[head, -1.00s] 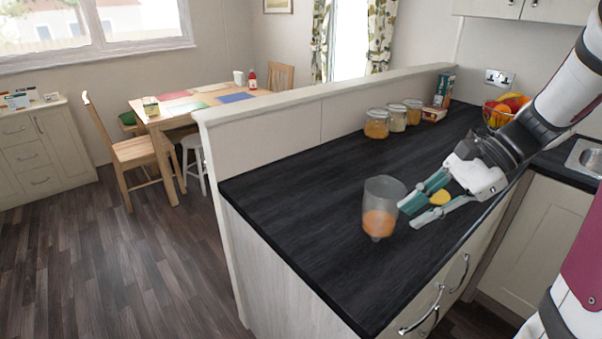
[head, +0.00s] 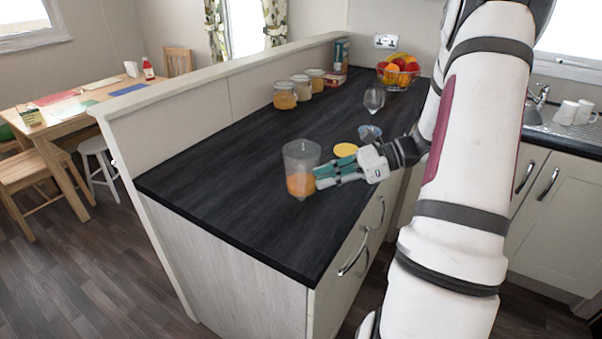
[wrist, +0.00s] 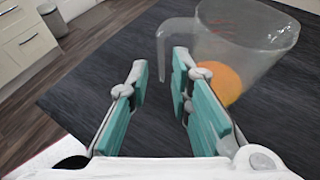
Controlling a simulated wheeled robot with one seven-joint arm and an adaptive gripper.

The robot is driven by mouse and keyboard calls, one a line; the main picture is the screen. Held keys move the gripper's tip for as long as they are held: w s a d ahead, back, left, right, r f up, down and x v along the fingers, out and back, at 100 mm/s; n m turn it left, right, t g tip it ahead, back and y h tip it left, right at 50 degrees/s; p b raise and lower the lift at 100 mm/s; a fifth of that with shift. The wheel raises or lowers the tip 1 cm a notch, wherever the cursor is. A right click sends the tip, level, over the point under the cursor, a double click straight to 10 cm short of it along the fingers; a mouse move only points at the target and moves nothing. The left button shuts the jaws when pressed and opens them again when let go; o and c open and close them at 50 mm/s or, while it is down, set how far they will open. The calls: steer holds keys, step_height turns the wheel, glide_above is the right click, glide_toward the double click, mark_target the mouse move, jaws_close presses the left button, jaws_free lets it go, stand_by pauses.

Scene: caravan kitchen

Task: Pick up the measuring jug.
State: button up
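The measuring jug (head: 301,160) is clear and stands upright on the dark worktop, with orange contents in its lower part. In the wrist view the jug (wrist: 255,40) is at the upper right, with its handle (wrist: 161,58) on the left side. My gripper (head: 318,177) is low over the worktop, just right of the jug in the head view. In the wrist view its two teal-padded fingers (wrist: 160,78) are apart. The handle's lower end shows in the gap between the fingertips, which do not look closed on it.
A yellow disc (head: 346,149) and a small clear container (head: 370,132) lie behind my gripper. A clear glass (head: 374,98), a fruit bowl (head: 399,72) and several jars (head: 285,95) stand farther back. The worktop (head: 220,175) left of the jug is clear.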

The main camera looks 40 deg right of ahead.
mark_target(301, 197)
steer(key=shift+x, duration=3.35)
steer(key=shift+d, duration=0.1)
jaws_close()
